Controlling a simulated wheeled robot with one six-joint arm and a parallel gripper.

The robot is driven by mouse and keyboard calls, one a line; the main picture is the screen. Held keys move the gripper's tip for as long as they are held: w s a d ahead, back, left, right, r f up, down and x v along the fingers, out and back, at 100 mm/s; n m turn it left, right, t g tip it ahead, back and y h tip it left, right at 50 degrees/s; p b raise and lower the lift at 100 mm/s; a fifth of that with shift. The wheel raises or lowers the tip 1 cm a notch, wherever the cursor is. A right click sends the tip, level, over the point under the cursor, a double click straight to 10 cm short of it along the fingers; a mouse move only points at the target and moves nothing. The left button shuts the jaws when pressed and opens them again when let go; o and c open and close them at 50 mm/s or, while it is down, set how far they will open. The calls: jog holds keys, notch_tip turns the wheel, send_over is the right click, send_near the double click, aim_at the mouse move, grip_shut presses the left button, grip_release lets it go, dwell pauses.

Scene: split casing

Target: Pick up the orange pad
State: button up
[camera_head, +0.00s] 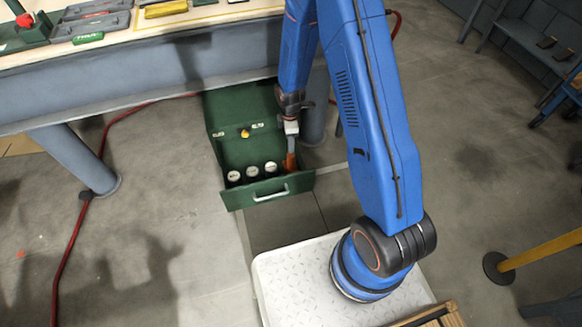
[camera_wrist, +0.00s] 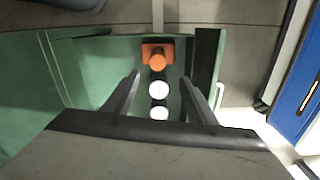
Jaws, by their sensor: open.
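The orange pad (camera_wrist: 154,50) shows in the wrist view at the far end of an open green drawer, with a round orange part on its near side. In the head view it is a small orange patch (camera_head: 290,163) at the drawer's right end, partly hidden by my gripper. My gripper (camera_wrist: 160,78) is open, its two dark fingers spread and pointing toward the pad.
The green drawer (camera_head: 269,198) also holds white-topped round pieces (camera_head: 252,171) in a row beside the pad. Its walls stand close around my gripper. A workbench (camera_head: 150,62) is above left, with a table leg (camera_head: 75,158). A red hose (camera_head: 72,240) lies on the floor.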

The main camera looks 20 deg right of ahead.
aim_at(290, 156)
notch_tip(290, 156, down, 11)
jog(key=shift+r, duration=0.15)
jog(key=shift+w+d+f, duration=0.1)
jog(key=shift+w+f, duration=0.05)
jog(key=shift+f, duration=1.45)
jog(key=shift+w+d+f, duration=0.1)
jog(key=shift+f, duration=1.45)
grip_shut()
